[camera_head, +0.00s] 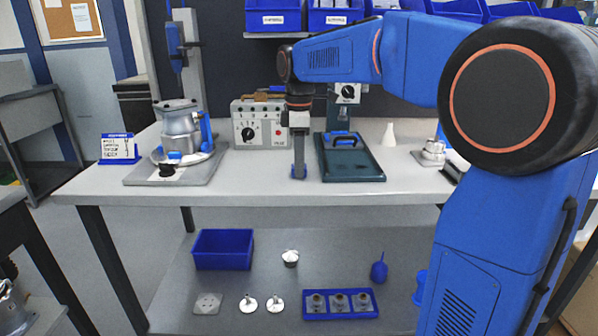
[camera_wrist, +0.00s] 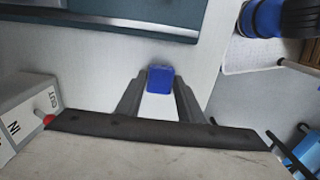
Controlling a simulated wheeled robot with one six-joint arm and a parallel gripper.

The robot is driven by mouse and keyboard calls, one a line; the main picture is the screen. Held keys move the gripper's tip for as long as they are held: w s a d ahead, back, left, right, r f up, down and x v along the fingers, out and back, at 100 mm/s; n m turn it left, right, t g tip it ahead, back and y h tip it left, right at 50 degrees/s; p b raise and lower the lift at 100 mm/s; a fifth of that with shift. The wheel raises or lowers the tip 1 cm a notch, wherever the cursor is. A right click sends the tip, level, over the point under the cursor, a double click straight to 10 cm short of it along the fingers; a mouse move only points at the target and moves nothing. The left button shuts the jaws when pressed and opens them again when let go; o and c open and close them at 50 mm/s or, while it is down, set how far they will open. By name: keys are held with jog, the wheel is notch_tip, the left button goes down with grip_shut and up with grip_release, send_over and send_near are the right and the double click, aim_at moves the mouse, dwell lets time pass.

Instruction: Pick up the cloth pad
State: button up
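The cloth pad appears to be the small blue block at my fingertips (camera_head: 299,172); it also shows in the wrist view (camera_wrist: 160,80). My gripper (camera_head: 298,165) points down over the front part of the table, left of the dark green tray. In the wrist view, its two dark fingers (camera_wrist: 160,86) lie along the left and right sides of the blue pad, and the pad fills the gap between their tips. The gripper looks shut on it. I cannot tell whether the pad's underside touches the tabletop.
A grey control box (camera_head: 259,124) stands behind left, and a metal housing (camera_head: 181,130) sits farther left on a grey mat (camera_head: 136,179). A white cone-shaped bottle (camera_head: 389,135) stands right. The front left tabletop is clear.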

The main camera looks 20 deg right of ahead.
jog(key=c, duration=0.5)
jog(key=shift+c, duration=0.2)
notch_tip(320, 180, up, 10)
jog(key=shift+o, duration=0.9)
